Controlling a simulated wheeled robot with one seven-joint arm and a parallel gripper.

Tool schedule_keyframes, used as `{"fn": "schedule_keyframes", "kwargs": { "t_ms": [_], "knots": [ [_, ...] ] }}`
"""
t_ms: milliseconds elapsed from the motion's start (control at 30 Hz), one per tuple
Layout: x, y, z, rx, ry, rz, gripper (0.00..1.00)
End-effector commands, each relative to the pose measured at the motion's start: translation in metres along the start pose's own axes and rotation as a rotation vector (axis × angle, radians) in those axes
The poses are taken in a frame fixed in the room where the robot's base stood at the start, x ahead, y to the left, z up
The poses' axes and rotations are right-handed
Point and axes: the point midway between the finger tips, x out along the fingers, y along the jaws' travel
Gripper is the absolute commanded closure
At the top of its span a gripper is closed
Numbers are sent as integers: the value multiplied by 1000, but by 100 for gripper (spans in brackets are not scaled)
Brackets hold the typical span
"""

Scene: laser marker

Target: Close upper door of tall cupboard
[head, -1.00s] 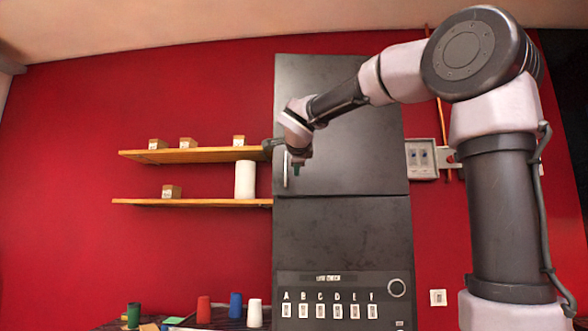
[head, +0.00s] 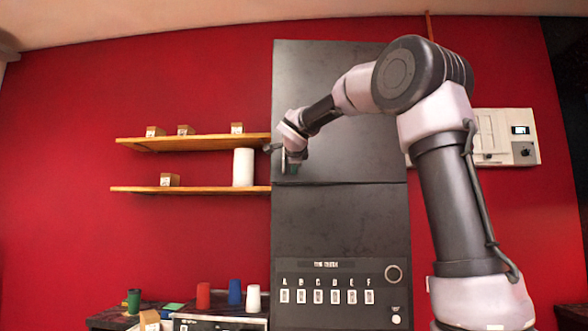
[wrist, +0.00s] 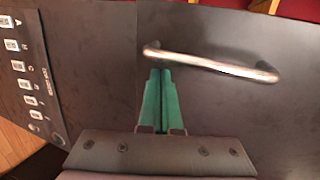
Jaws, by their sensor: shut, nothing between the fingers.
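The tall dark grey cupboard stands against the red wall. Its upper door (head: 345,110) looks flush or nearly flush with the front; a thin dark seam runs below it. My gripper (head: 292,170) is at the door's lower left, beside the handle. In the wrist view the silver bar handle (wrist: 212,62) crosses just beyond the green fingertips (wrist: 161,75). The fingers are shut together with nothing between them, close to the handle; I cannot tell whether they touch it. The lower door (head: 340,225) appears shut.
Two wooden shelves (head: 200,142) with small boxes and a white roll (head: 243,167) are left of the cupboard. A control box (head: 505,137) is on the wall at right. Cups (head: 235,292) stand on a low surface at lower left. A panel with lettered labels (head: 327,296) is below.

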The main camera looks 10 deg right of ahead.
Motion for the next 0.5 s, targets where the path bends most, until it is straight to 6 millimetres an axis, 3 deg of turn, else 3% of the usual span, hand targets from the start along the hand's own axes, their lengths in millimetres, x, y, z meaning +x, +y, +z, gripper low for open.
{"fn": "schedule_keyframes", "kwargs": {
  "t_ms": [333,500],
  "knots": [
    [50,-15,2,0,2,1,100],
    [60,-20,2,-2,0,-3,100]
  ]
}}
